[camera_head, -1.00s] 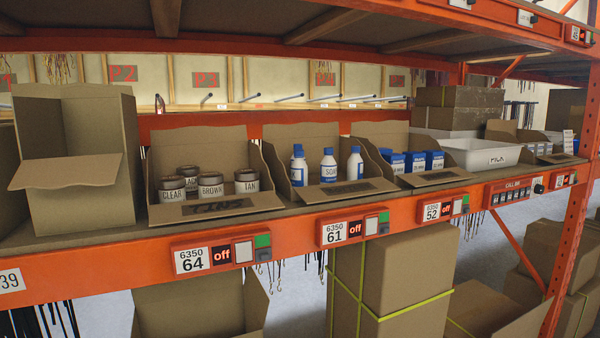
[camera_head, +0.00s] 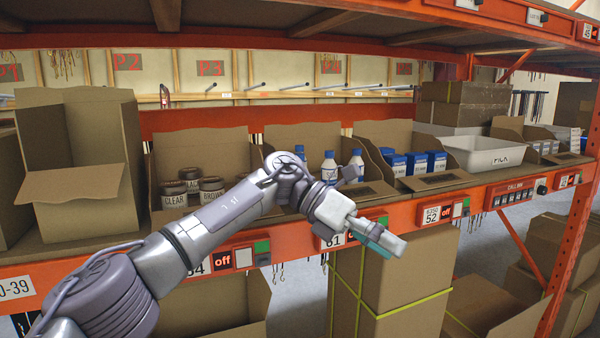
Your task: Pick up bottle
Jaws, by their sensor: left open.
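Several white bottles with blue caps and labels stand upright in an open cardboard bin (camera_head: 376,186) on the shelf. One bottle (camera_head: 329,167) is in the middle, another bottle (camera_head: 356,164) at the right, and one (camera_head: 299,153) at the left, mostly hidden by my arm. My left gripper (camera_head: 388,243) is in front of the shelf edge, below and to the right of the bottles, apart from them. It is open and holds nothing visible. My right gripper is not in view.
Left of the bottles is a bin of labelled tins (camera_head: 173,194), partly behind my arm. Right are blue boxes (camera_head: 417,163) and a white tub (camera_head: 482,158). The orange shelf beam (camera_head: 290,240) runs along the front. An upper shelf (camera_head: 300,22) hangs above.

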